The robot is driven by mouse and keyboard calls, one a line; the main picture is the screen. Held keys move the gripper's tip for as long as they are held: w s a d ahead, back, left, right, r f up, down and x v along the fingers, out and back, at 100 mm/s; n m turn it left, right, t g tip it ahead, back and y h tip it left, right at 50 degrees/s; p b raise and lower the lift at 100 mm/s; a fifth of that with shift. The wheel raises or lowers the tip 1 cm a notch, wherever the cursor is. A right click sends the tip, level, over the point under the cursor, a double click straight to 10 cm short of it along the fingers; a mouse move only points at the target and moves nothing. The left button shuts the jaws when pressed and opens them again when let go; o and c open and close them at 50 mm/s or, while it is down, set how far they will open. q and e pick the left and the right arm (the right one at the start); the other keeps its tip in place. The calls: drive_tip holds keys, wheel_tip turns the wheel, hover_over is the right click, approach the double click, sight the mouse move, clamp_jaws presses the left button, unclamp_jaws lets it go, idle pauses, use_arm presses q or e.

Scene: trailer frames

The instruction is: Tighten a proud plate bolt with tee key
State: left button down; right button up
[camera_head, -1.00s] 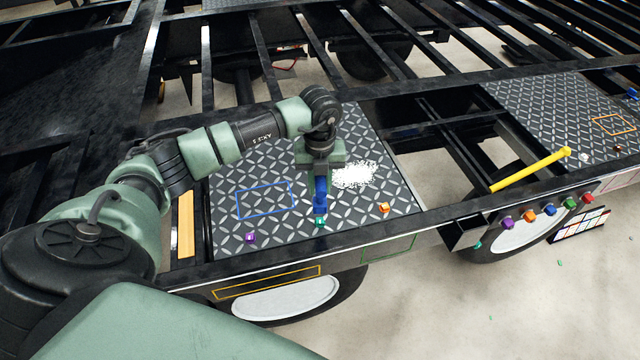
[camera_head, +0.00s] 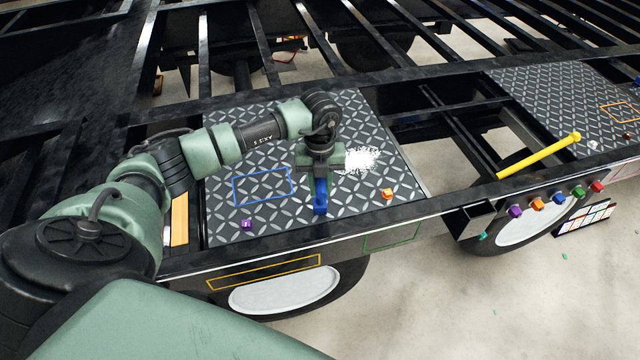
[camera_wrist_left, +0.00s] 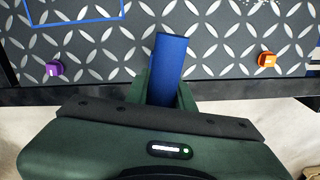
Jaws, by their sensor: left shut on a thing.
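My left gripper (camera_head: 320,174) is shut on a blue tool (camera_head: 320,197), which looks like the tee key. It points down at the front edge of the near tread plate (camera_head: 225,190). The key also shows in the left wrist view (camera_wrist_left: 170,62) between the fingers. Its lower end and whatever lies under it are hidden. A purple bolt (camera_head: 246,225) sits on the plate to the left of the key and an orange bolt (camera_head: 387,194) to the right. The wrist view shows the purple bolt (camera_wrist_left: 54,68) and orange bolt (camera_wrist_left: 267,59) on either side. My right gripper is not in view.
A yellow bar (camera_head: 540,156) slants across the frame at right, above a row of several coloured knobs (camera_head: 557,199). A second tread plate (camera_head: 560,105) lies far right. Black frame rails surround the plates.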

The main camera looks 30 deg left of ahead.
use_arm(q)
drive_tip(key=m+b, duration=0.2)
drive_tip(key=m, duration=0.2)
drive_tip(key=shift+f+m, duration=0.15)
drive_tip(key=shift+m, duration=0.15)
drive_tip(key=m+b, duration=0.2)
drive_tip(key=m, duration=0.2)
drive_tip(key=shift+b, duration=0.35)
drive_tip(key=m+b, duration=0.3)
drive_tip(key=m, duration=0.3)
drive_tip(key=m+b, duration=0.1)
drive_tip(key=m, duration=0.3)
drive_tip(key=shift+r, duration=0.35)
drive_tip(key=shift+w+a+r+p, duration=0.15)
drive_tip(key=shift+r+p, duration=0.15)
drive_tip(key=shift+r, duration=0.2)
drive_tip(key=shift+w+r+p, duration=0.1)
drive_tip(key=shift+r+p, duration=0.2)
drive_tip(key=shift+r, duration=0.2)
drive_tip(key=shift+s+r+p, duration=0.25)
drive_tip(key=shift+r+p, duration=0.35)
drive_tip(key=shift+r, duration=0.75)
